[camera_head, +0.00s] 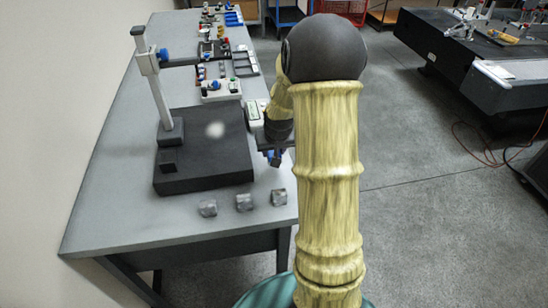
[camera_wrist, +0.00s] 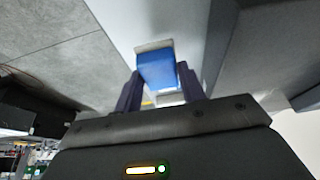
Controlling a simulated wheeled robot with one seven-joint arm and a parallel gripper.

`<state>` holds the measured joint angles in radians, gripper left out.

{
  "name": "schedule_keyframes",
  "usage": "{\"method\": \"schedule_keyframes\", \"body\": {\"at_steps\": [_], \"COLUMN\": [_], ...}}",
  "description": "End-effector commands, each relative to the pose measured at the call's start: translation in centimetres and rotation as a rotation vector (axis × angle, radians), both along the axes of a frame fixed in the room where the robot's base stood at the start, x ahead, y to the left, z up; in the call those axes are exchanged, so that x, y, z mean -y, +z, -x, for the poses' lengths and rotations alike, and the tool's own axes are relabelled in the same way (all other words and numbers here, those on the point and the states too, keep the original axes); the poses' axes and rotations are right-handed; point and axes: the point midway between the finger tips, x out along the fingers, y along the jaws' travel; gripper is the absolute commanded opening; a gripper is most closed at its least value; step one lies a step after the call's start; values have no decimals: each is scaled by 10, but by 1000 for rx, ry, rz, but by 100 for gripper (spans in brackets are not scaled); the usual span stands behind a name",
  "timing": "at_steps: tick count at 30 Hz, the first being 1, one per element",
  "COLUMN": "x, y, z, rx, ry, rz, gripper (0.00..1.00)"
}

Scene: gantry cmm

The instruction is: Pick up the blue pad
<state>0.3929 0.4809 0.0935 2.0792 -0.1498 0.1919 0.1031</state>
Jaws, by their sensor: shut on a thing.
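The blue pad (camera_wrist: 156,68) sits between the two dark fingers of my gripper (camera_wrist: 162,88) in the wrist view. The fingers touch it on both sides, and its far end meets a pale patch. In the head view my gripper (camera_head: 276,158) is at the right edge of the table, beside the black plate, with a small bit of blue pad (camera_head: 271,154) showing at its fingers. My arm hides part of this area. I cannot tell whether the pad touches the table.
The grey table (camera_head: 120,215) carries a black plate (camera_head: 205,175) with an upright measuring stand (camera_head: 160,95). Several small grey blocks (camera_head: 243,202) sit near the front edge. Trays and small parts (camera_head: 218,88) fill the far end. Open floor (camera_head: 420,210) lies to the right.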

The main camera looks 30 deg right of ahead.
Motion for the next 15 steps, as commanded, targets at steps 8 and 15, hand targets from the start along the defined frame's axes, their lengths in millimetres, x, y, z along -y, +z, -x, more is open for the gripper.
{"method": "schedule_keyframes", "body": {"at_steps": [8, 15], "x": [0, 0], "y": [51, 59], "z": [0, 0], "rx": [3, -1], "ry": [-1, 0], "rz": [0, 0], "gripper": [18, 18]}}
